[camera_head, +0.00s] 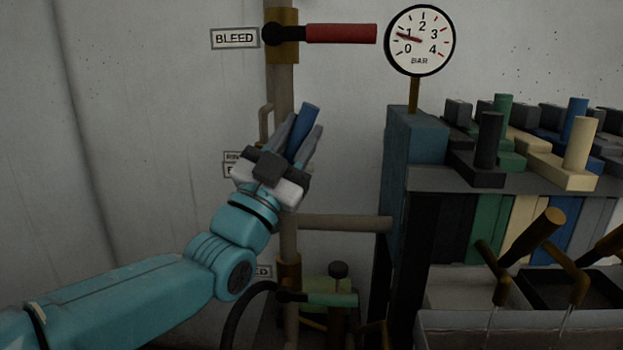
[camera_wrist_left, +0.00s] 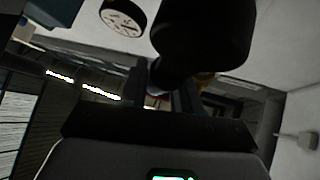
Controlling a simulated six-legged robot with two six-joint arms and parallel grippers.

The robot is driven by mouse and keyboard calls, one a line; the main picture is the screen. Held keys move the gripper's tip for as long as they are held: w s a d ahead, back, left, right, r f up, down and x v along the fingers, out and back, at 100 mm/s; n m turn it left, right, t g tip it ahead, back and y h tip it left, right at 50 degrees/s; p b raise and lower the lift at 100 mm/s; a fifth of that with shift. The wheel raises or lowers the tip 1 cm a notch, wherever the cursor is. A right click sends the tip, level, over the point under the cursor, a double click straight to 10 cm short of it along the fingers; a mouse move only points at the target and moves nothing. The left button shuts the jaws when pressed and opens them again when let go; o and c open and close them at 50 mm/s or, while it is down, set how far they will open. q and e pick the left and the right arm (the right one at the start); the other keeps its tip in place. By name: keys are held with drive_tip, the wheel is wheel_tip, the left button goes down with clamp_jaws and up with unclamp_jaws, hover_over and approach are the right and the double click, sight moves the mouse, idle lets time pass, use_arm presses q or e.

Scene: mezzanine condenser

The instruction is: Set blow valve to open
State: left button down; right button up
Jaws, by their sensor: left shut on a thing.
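My left gripper (camera_head: 299,132) is in front of the vertical pipe, its fingers on either side of a blue lever handle (camera_head: 306,114). It is shut on that handle, which points up and slightly right. The blue lever's valve body is hidden behind the gripper. No readable label says blow. In the left wrist view the gripper fingers (camera_wrist_left: 160,92) show dark, with a big black round shape above. My right gripper is not in view.
Above is a red lever (camera_head: 340,34) labelled BLEED, lying horizontal. A pressure gauge (camera_head: 419,40) reads a little under 1. Below is a green lever (camera_head: 318,299), its label partly hidden. At right stand a rack (camera_head: 535,180) of coloured blocks and trays (camera_head: 470,288) with brown-handled tools.

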use_arm(q)
drive_tip(key=n+t+y+b, duration=0.1)
drive_tip(key=a+n+t+y+b, duration=0.1)
drive_tip(key=n, duration=0.1)
drive_tip(key=shift+a, duration=0.15)
drive_tip(key=shift+a+r+n+t+y+b, duration=0.2)
drive_tip(key=shift+n+t+y+b, duration=0.15)
drive_tip(key=shift+n+y, duration=0.2)
drive_tip(key=shift+a+r+n+t+y+b, duration=0.15)
drive_tip(key=shift+n+t+y+b, duration=0.2)
drive_tip(key=shift+n, duration=0.3)
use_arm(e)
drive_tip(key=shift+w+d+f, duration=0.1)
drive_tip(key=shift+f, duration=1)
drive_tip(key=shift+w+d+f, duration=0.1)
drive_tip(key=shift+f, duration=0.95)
use_arm(q)
drive_tip(key=c, duration=0.9)
unclamp_jaws()
drive_tip(key=shift+a+f, duration=0.1)
